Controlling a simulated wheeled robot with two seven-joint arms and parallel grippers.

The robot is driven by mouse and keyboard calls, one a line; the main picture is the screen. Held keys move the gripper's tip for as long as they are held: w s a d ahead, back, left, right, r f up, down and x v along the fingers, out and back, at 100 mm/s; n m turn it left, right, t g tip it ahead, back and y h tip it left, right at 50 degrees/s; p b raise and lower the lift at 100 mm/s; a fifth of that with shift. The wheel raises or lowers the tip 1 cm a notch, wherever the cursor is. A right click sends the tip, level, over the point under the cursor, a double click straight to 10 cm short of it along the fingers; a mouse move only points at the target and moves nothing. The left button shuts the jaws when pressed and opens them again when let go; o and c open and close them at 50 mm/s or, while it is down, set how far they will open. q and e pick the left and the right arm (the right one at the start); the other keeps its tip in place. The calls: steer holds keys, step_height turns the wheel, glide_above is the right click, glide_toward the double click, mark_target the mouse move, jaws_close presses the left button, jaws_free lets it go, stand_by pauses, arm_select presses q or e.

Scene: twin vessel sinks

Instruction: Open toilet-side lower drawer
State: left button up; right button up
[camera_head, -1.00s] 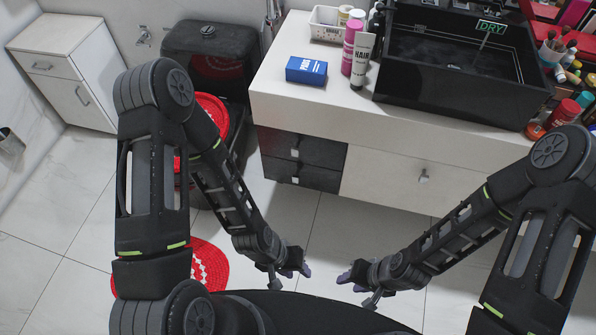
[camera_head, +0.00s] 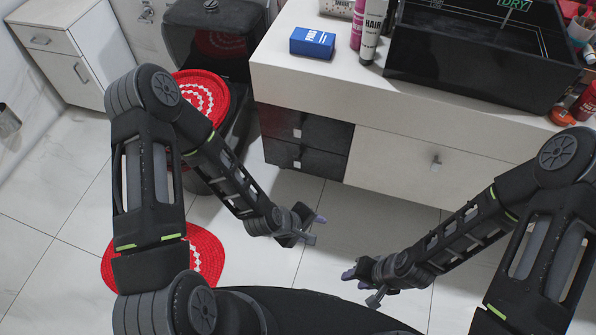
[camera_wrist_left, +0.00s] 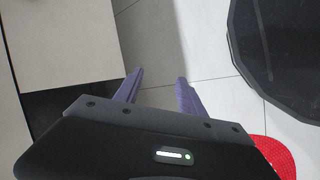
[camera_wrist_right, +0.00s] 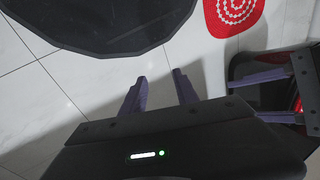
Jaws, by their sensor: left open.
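The white vanity (camera_head: 395,115) has two dark drawers at its left end, beside the toilet. The lower dark drawer (camera_head: 318,163) and the upper dark drawer (camera_head: 325,131) both look shut, each with a small light handle. My left gripper (camera_head: 314,229) is open and empty, in front of and below the lower drawer, apart from it. In the left wrist view its fingers (camera_wrist_left: 158,82) are spread above the floor tiles. My right gripper (camera_head: 360,286) is open and empty, farther from the vanity; its spread fingers show in the right wrist view (camera_wrist_right: 160,78).
The black toilet with a red lid cover (camera_head: 208,92) stands left of the drawers. A red mat (camera_head: 207,255) lies on the floor. A blue box (camera_head: 312,42), tubes and a black sink (camera_head: 480,65) stand on the countertop. Tiled floor is clear before the drawers.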

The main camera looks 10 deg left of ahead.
arm_select(q)
steer(key=w+a+f+n+t+b, duration=0.2)
steer(key=w+f+n+t+b, duration=0.2)
steer(key=w+f+n+b, duration=0.5)
steer(key=n+t+y+b, duration=0.45)
steer(key=n+b, duration=0.45)
steer(key=n, duration=0.6)
glide_toward(298, 161)
steer(key=shift+w+a+f+t+h, duration=0.1)
steer(key=shift+w+f+t+h, duration=0.15)
steer(key=shift+w, duration=0.25)
steer(key=shift+w+a+f+h, duration=0.1)
steer(key=shift+w+f, duration=0.2)
steer(key=shift+w, duration=0.25)
arm_select(e)
step_height(298, 161, down, 22)
steer(key=w+d, duration=0.1)
steer(key=shift+w+d+r, duration=0.15)
steer(key=shift+r, duration=0.05)
